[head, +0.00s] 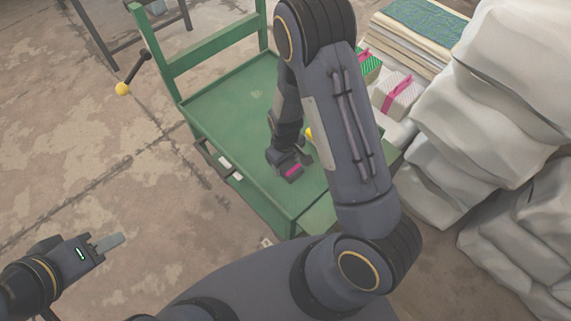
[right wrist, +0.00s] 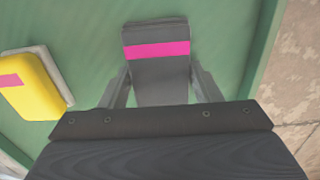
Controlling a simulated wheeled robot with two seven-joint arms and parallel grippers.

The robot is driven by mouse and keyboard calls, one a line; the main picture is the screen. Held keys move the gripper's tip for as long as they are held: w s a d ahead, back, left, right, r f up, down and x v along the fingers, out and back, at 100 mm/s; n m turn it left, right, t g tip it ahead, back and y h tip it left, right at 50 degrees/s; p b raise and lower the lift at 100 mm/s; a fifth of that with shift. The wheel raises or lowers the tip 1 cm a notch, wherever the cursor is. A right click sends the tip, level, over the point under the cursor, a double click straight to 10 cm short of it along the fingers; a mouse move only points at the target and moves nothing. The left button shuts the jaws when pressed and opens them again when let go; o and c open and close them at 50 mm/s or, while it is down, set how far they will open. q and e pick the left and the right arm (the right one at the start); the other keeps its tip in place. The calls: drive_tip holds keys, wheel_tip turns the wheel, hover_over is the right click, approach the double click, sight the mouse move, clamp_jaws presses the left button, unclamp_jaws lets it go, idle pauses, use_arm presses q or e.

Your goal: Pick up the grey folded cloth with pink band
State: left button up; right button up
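The grey folded cloth with a pink band (right wrist: 158,50) is straight ahead of my right gripper (right wrist: 160,68) in the right wrist view, above the green surface. One finger lies along each side of it, the tips at or very near its edges. Whether they press on it I cannot tell. In the head view the cloth's pink band (head: 292,170) shows at my right gripper (head: 287,160), over the green cart; my arm hides much around it.
A yellow folded item with a pink band (right wrist: 33,85) lies left of the grey cloth. The green cart (head: 228,110) has a raised frame at its far end. White sacks (head: 500,75) and banded bundles (head: 396,92) stand at the right. The floor at left is mostly clear.

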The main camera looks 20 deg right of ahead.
drive_tip(key=c, duration=0.5)
drive_tip(key=shift+r, duration=0.6)
wheel_tip(320, 180, up, 3)
drive_tip(key=shift+a+f+p, duration=0.15)
drive_tip(key=shift+f+p, duration=0.05)
drive_tip(key=shift+p, duration=0.3)
drive_tip(key=a+r, duration=0.3)
drive_tip(key=a, duration=0.1)
drive_tip(key=a+r+p, duration=0.1)
drive_tip(key=a+r, duration=0.2)
drive_tip(key=a, duration=0.2)
drive_tip(key=a+r+p, duration=0.1)
drive_tip(key=a+r, duration=0.2)
drive_tip(key=a, duration=0.1)
drive_tip(key=shift+w+a+r, duration=0.1)
drive_tip(key=shift+w+a, duration=0.25)
